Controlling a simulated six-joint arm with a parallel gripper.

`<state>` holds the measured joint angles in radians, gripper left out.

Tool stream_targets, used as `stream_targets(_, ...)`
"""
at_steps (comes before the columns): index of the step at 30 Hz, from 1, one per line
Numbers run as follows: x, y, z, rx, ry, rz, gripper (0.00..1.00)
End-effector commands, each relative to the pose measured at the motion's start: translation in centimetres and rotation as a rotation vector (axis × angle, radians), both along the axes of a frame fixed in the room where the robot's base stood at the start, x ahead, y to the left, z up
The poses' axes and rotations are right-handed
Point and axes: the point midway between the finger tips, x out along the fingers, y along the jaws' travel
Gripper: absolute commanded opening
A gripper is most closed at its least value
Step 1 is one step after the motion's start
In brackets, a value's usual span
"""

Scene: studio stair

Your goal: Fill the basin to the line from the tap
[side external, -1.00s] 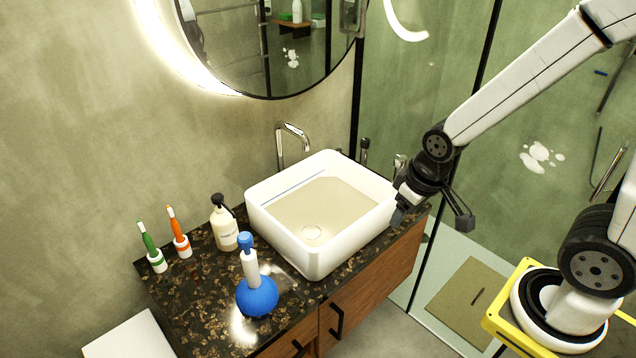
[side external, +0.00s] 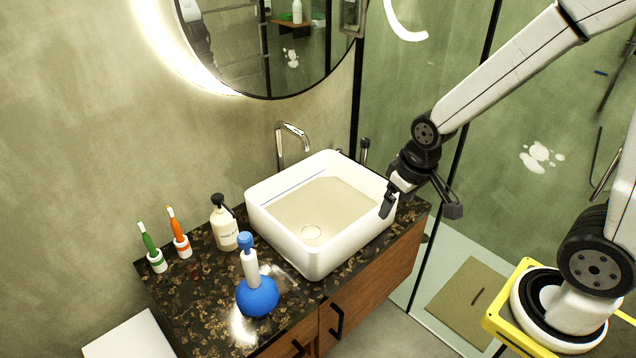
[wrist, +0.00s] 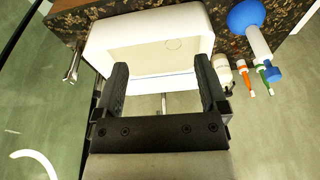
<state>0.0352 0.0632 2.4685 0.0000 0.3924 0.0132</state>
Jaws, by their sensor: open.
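The white square basin (side external: 270,222) stands on the counter, and it also shows in the wrist view (wrist: 100,38). A thin blue line (side external: 302,182) runs along its inner back wall. The inside looks beige with the drain visible; I cannot tell whether water is in it. The chrome tap (side external: 281,150) arches up behind the basin, with no stream visible. A chrome fitting (wrist: 73,66), perhaps the tap's lever, shows left of the basin in the wrist view. My gripper (side external: 420,204) is open and empty at the basin's right side, its fingers also in the wrist view (wrist: 162,68).
A blue round-bottomed bottle (side external: 257,296), a cream pump bottle (side external: 224,230), a green toothbrush (side external: 149,242) and an orange one (side external: 177,230) stand left of the basin on the dark counter (side external: 190,300). A mirror (side external: 270,50) hangs above. Glass shower panels stand behind my arm.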

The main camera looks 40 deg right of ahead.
Motion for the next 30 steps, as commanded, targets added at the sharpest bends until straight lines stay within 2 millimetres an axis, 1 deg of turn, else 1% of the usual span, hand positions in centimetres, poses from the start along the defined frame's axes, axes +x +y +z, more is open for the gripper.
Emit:
stream_targets(1,1.0,-0.6,0.1,0.001,0.005,-0.02,0.92)
stream_targets(5,3.9,-2.2,0.2,0.006,0.024,-0.08,0.92)
stream_targets(8,6.2,-3.8,0.2,0.01,0.038,-0.131,0.92)
stream_targets(15,11.3,-8.4,-0.2,0.022,0.074,-0.256,0.92)
stream_targets(20,14.1,-11.9,-0.8,0.032,0.098,-0.339,0.92)
stream_targets(24,16.0,-15.2,-1.6,0.04,0.117,-0.412,0.92)
stream_targets(30,18.1,-20.2,-2.9,0.053,0.147,-0.515,0.92)
